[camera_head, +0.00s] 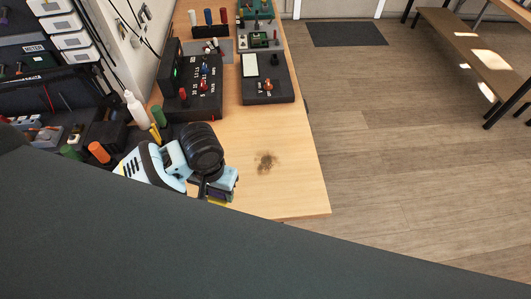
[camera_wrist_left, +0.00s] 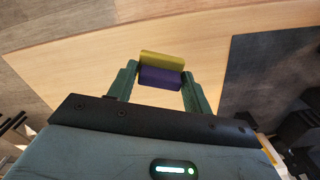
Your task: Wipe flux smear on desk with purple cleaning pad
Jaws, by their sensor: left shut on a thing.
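A brown flux smear (camera_head: 266,162) lies on the near part of the wooden desk (camera_head: 295,190). My left gripper (camera_head: 222,192) is left of the smear and a little nearer to me, apart from it. In the left wrist view its two fingers (camera_wrist_left: 161,76) are shut on the cleaning pad, which has a purple side (camera_wrist_left: 160,79) and a yellow side (camera_wrist_left: 162,59). In the head view the pad is mostly hidden by the gripper. I cannot tell whether the pad touches the desk. The smear does not show in the left wrist view. My right gripper is not in view.
A black power supply unit (camera_head: 205,95) and a black panel with a white screen (camera_head: 268,85) stand farther back on the desk. A white bottle (camera_head: 137,110) and several tools crowd the left. The desk is clear around the smear, up to its right edge.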

